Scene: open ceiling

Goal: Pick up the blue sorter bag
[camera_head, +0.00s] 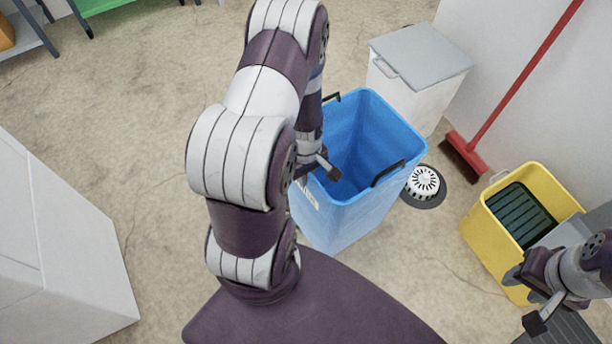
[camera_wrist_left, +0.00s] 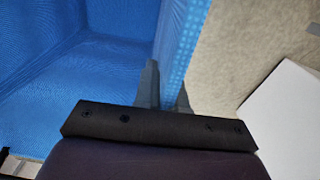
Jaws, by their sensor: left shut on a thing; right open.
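The blue sorter bag (camera_head: 345,215) stands upright on the floor in front of me, open at the top, with dark handles on its rim. My left gripper (camera_head: 322,168) is at the bag's left rim. In the left wrist view my left gripper (camera_wrist_left: 163,92) is shut on the bag's side wall, one finger inside and one outside, and the bag's inside (camera_wrist_left: 70,75) fills the left part. My right gripper (camera_head: 527,300) is open and empty at the lower right, near a yellow bin.
A white lidded bin (camera_head: 415,85) stands behind the bag. A round white-and-black device (camera_head: 424,184) lies on the floor to its right. A red broom (camera_head: 466,152) leans at the wall. The yellow bin (camera_head: 485,235) is at right. A white box (camera_head: 60,240) stands left; floor between is clear.

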